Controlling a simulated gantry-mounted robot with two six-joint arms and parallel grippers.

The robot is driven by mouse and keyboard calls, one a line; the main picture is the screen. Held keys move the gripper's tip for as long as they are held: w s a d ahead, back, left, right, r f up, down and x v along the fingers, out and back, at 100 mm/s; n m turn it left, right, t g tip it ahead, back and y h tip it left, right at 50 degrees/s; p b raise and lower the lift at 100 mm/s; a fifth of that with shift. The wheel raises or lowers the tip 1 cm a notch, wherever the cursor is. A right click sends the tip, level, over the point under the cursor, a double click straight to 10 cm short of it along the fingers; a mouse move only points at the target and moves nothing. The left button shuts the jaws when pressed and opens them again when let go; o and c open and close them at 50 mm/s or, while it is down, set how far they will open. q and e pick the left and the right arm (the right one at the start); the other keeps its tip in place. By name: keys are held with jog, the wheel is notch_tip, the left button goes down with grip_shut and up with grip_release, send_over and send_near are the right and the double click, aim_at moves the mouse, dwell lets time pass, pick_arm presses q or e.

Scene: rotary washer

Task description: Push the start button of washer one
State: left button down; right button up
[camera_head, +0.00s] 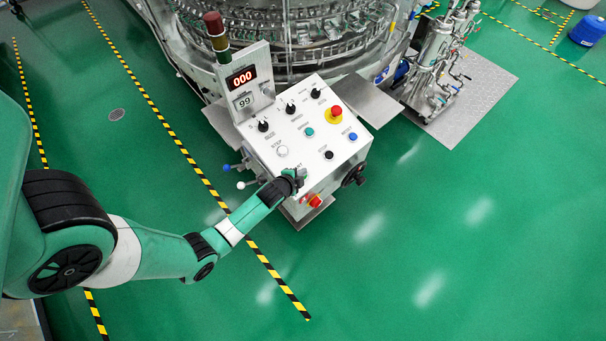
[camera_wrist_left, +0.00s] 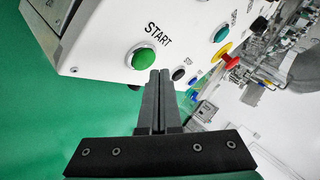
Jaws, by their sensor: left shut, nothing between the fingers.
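The washer's white control panel (camera_head: 333,140) stands at the middle of the head view. The green START button (camera_wrist_left: 144,58) shows in the left wrist view, next to the printed word START. In the head view the button is hidden by my left gripper. My left gripper (camera_head: 299,176) is over the panel's near left part. In the left wrist view its fingertips (camera_wrist_left: 159,73) are shut, empty, and just below and right of the green button. I cannot tell whether they touch it. My right gripper is not in view.
The panel also carries a red emergency knob (camera_head: 335,113) on yellow, a white STEP button (camera_head: 282,151), a black button (camera_head: 329,155), a blue button (camera_head: 353,137) and black dials. A display (camera_head: 242,78) reads 000. Lever knobs (camera_head: 241,185) stick out at the panel's left. Green floor is clear at right.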

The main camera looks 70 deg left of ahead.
pick_arm(q)
jog(key=shift+f, duration=0.1)
dwell(0.5)
jog(key=shift+a+f+b, duration=0.1)
jog(key=shift+f+b, duration=0.2)
